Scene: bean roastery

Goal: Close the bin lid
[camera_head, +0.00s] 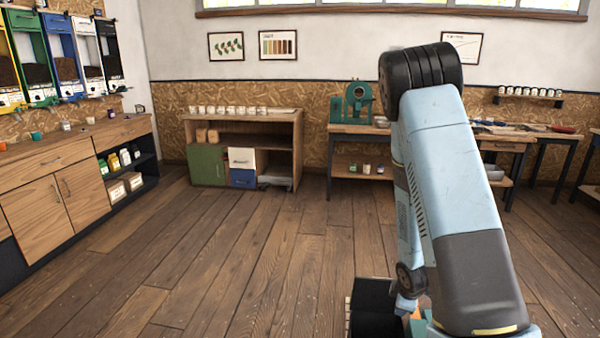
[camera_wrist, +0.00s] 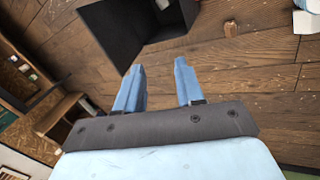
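A black bin (camera_head: 372,296) stands on the floor at the bottom of the head view, partly hidden by my arm and cut off by the frame edge. In the wrist view the bin (camera_wrist: 108,30) is at the top, and its dark hollow inside shows, so it stands open. I cannot clearly tell its lid from its walls. My gripper (camera_wrist: 159,65) has its two blue fingers apart with nothing between them. The fingertips point toward the bin and lie just short of its near edge in the picture; I see no contact.
A shelf unit (camera_head: 240,114) and a workbench (camera_head: 346,129) stand along the back wall, and a wooden counter (camera_head: 60,150) is at left. The floor (camera_head: 230,240) between is clear.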

